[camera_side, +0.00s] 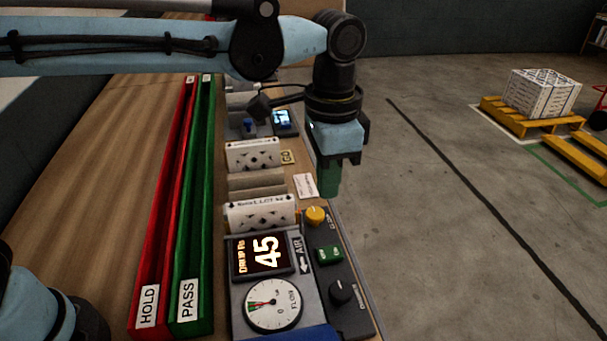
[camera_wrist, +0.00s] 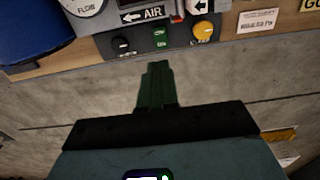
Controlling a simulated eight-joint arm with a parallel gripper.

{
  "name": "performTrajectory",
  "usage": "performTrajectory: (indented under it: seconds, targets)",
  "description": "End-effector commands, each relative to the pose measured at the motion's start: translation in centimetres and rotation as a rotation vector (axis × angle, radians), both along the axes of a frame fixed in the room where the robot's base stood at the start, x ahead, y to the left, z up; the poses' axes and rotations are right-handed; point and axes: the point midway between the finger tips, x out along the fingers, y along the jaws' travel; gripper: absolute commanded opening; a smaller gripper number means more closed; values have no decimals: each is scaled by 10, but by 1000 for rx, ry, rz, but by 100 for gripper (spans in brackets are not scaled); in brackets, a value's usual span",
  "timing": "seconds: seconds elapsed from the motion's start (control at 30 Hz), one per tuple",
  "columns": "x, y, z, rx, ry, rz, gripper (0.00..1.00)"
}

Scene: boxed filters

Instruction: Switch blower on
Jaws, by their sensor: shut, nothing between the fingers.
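The control panel (camera_side: 340,311) is a dark strip at the bench's front edge. It carries a green rocker switch (camera_side: 328,255), a yellow knob (camera_side: 315,215) and a black knob (camera_side: 342,291); the small labels are hard to read. In the wrist view the green switch (camera_wrist: 160,38) sits between the black knob (camera_wrist: 121,44) and the yellow knob (camera_wrist: 203,31). My gripper (camera_side: 328,193) has its green fingers shut and empty, pointing down, apart from the panel. In the wrist view its fingertips (camera_wrist: 157,66) lie just below the green switch.
A red HOLD channel (camera_side: 152,270) and a green PASS channel (camera_side: 195,270) run along the left. Open floor (camera_side: 440,220) lies right of the bench.

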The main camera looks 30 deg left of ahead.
Motion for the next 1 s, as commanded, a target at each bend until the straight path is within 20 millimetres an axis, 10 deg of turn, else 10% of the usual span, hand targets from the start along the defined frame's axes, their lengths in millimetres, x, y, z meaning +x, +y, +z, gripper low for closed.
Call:
performTrajectory:
  seconds: [1.0]
  targets:
    - [0,0,-136,-1,-1,1,0]
